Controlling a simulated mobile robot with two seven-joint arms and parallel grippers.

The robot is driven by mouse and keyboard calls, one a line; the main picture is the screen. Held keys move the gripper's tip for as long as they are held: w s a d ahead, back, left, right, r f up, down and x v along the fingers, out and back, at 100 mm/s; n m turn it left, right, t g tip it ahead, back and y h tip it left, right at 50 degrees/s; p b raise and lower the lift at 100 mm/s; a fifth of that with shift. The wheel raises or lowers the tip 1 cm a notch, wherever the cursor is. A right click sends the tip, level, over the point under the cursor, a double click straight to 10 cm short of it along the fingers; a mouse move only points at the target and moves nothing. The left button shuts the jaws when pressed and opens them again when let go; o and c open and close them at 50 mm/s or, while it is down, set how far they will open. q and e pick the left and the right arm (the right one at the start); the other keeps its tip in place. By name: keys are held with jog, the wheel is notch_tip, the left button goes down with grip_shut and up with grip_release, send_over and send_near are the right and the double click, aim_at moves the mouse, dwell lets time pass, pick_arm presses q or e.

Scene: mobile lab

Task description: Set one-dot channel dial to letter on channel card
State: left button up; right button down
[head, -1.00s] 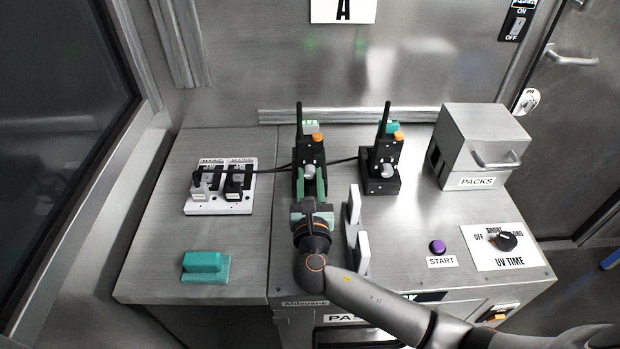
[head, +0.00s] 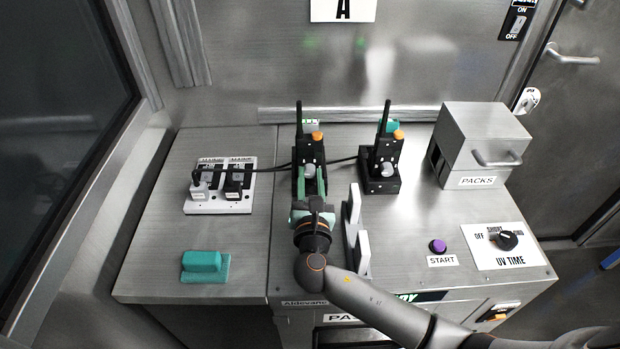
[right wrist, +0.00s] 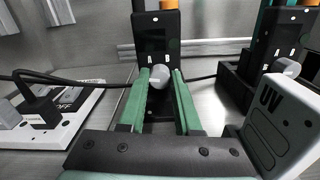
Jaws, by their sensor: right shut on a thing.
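Two black radios with orange knobs stand at the back of the counter. My right gripper (head: 310,172) is at the left radio (head: 310,150), its green fingers shut on the pale grey dial (right wrist: 160,77) low on that radio's front. The dial also shows between the fingertips in the head view (head: 308,170). The right radio (head: 382,160) has its own grey dial (head: 387,170), untouched. Small white dots show on both radios in the right wrist view, too small to count surely. The card (head: 343,10) on the wall reads A. My left gripper is not in view.
A power strip (head: 220,205) with plugs and black cables is left of the radios. White upright UV packs (head: 361,250) stand close right of my right gripper. A PACKS box (head: 480,145), purple START button (head: 438,246) and UV dial (head: 507,240) are further right. A teal block (head: 203,262) lies front left.

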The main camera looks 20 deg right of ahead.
jog(key=m, duration=0.2)
jog(key=shift+f+m+b, duration=0.1)
jog(key=shift+m+b, duration=0.3)
jog(key=m+b, duration=0.1)
jog(key=m, duration=0.2)
jog(key=shift+m, duration=0.3)
jog(key=shift+m+b, duration=0.55)
jog(key=shift+m, duration=0.15)
jog(key=shift+d+m+b, duration=0.1)
jog(key=shift+m+b, duration=0.25)
jog(key=shift+m, duration=0.45)
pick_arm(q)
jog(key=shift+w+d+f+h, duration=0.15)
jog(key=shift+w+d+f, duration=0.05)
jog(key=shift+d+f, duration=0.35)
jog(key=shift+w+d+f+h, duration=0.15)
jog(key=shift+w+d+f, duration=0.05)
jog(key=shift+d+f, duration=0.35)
pick_arm(e)
jog(key=shift+m, duration=0.3)
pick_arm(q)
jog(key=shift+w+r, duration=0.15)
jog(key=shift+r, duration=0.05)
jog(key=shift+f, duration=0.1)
pick_arm(e)
jog(key=c, duration=0.6)
grip_release()
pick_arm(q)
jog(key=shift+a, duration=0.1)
